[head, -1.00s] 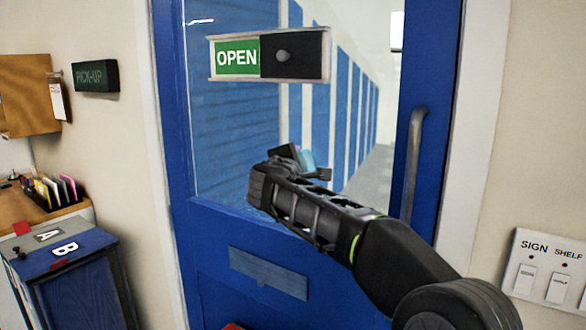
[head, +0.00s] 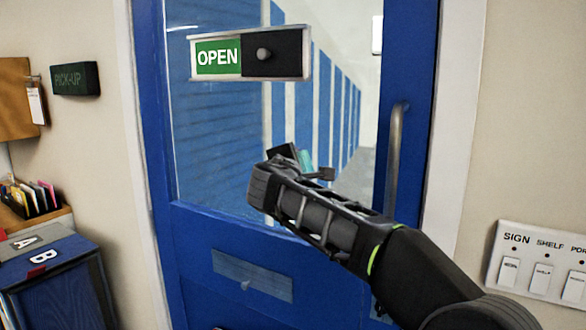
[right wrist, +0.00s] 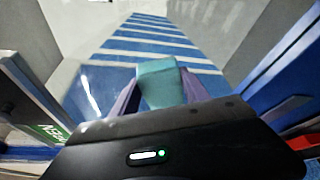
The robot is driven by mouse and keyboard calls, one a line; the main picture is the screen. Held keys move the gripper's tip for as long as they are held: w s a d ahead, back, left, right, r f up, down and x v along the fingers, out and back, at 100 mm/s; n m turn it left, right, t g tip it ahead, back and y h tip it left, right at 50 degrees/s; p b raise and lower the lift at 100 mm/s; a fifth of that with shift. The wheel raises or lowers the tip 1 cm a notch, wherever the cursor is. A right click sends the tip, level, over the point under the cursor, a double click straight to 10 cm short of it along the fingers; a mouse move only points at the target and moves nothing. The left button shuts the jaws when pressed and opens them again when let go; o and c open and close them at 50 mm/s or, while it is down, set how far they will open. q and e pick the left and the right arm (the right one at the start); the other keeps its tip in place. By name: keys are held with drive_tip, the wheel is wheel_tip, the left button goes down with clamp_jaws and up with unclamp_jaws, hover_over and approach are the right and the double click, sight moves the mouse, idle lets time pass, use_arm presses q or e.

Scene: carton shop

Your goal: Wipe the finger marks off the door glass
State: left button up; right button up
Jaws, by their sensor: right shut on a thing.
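The blue door (head: 158,170) stands in front of me with a tall glass pane (head: 225,150) in its upper part. My right gripper (head: 305,160) is in front of the lower part of the glass. It is shut on a teal cloth or pad (right wrist: 158,82), whose edge also shows in the head view (head: 306,158). In the right wrist view the pad sits between the two fingers, facing the pane. I cannot tell whether it touches the glass. Pale streaks (right wrist: 88,82) show on the glass; I cannot tell marks from reflections. My left gripper is out of view.
An OPEN slider sign (head: 250,54) sits on the upper glass. A vertical door handle (head: 395,150) is right of the pane. A switch panel (head: 540,265) is on the right wall. A blue box (head: 65,285) and a file holder (head: 35,200) stand at left.

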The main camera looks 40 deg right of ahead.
drive_tip(key=s+a+b, duration=0.1)
drive_tip(key=a+b, duration=0.1)
drive_tip(key=a, duration=0.4)
drive_tip(key=shift+s, duration=0.3)
drive_tip(key=shift+b, duration=0.35)
drive_tip(key=a, duration=0.1)
drive_tip(key=s+a+b, duration=0.1)
drive_tip(key=shift+a, duration=0.35)
